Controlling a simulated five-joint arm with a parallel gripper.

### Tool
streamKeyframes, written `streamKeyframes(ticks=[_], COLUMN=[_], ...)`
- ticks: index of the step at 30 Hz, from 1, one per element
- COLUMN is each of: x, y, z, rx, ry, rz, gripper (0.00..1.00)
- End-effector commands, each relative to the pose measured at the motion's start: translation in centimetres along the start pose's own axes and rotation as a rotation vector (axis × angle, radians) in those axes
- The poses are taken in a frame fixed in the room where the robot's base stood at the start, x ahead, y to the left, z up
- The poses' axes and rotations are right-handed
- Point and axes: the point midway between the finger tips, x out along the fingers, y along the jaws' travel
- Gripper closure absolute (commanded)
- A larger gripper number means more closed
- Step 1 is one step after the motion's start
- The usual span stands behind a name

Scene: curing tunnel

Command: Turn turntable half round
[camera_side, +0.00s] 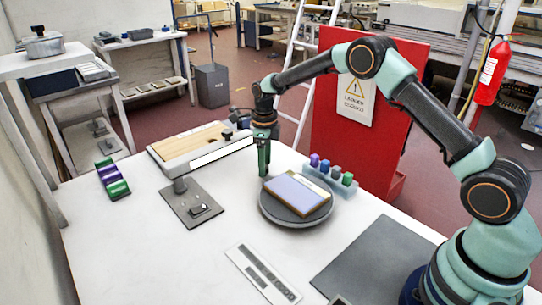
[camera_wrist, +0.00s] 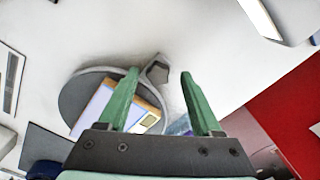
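The turntable (camera_side: 270,211) is a dark grey disc on the white table. A flat block (camera_side: 297,193) with a pale lavender top and wood-coloured edges lies on it. In the wrist view the turntable (camera_wrist: 76,98) and the block (camera_wrist: 100,108) are partly hidden by my left finger. A grey tab (camera_wrist: 157,71) sticks out from the turntable's rim. My gripper (camera_side: 264,172) points down at the turntable's far left edge. In the wrist view my gripper (camera_wrist: 157,73) is open, with the tab in view between its fingertips. Contact with the tab cannot be told.
A pale rack (camera_side: 340,187) of coloured pegs stands close behind the turntable. A dark mat (camera_side: 372,262) and a printed strip (camera_side: 262,274) lie in front.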

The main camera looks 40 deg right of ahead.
Motion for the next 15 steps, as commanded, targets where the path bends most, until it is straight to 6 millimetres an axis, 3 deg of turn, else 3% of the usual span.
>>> streamKeyframes(ticks=[7, 15], x=[-1.3, -6.6], y=[0.0, -0.1], z=[0.1, 0.1], rx=[-0.002, -0.001], ry=[-0.003, -0.005], rz=[-0.002, -0.003], gripper=[0.34, 0.34])
